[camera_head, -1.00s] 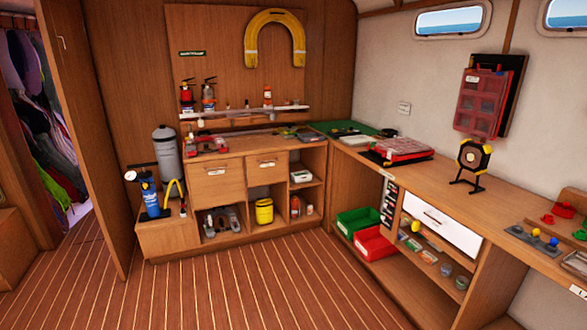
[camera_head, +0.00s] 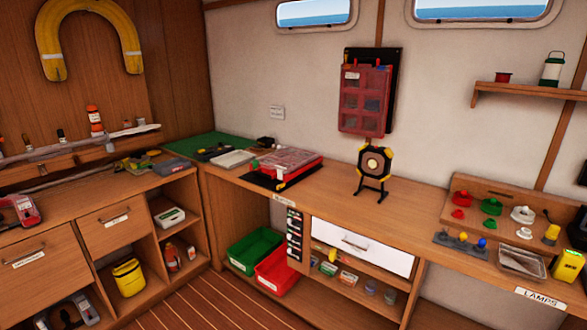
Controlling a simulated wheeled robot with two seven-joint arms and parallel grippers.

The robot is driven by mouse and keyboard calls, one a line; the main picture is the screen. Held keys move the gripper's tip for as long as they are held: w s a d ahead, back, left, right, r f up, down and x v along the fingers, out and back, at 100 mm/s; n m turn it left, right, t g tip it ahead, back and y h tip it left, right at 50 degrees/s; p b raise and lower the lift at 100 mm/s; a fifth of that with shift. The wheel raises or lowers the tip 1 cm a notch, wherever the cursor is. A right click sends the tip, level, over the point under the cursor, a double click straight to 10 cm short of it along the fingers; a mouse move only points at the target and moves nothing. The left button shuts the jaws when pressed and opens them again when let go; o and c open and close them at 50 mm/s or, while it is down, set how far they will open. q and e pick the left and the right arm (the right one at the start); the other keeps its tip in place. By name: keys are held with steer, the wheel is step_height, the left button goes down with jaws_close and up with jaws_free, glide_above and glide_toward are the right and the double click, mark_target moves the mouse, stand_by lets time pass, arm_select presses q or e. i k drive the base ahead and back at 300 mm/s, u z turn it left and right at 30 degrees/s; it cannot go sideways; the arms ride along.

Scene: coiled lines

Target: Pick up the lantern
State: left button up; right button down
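A lantern (camera_head: 553,69) with a dark green top and base and a pale middle stands upright on a small wooden wall shelf (camera_head: 535,92) at the upper right. A small red item (camera_head: 503,77) stands to its left on the same shelf. A black and yellow round-faced lamp (camera_head: 373,172) stands on its own frame on the workbench below. Neither of my grippers is in view.
The long wooden bench (camera_head: 330,192) runs along the wall. It carries red cases (camera_head: 287,162), colored lamp parts (camera_head: 491,206) and a yellow device (camera_head: 569,270) near a LAMPS label. Green (camera_head: 254,249) and red (camera_head: 277,270) bins sit below. Some wooden floor (camera_head: 185,310) is clear.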

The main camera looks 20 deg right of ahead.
mark_target(552, 70)
steer(key=z, duration=1.1)
steer(key=i, duration=0.95)
steer(key=z, duration=1.7)
steer(key=i, duration=1.35)
steer(key=z, duration=0.35)
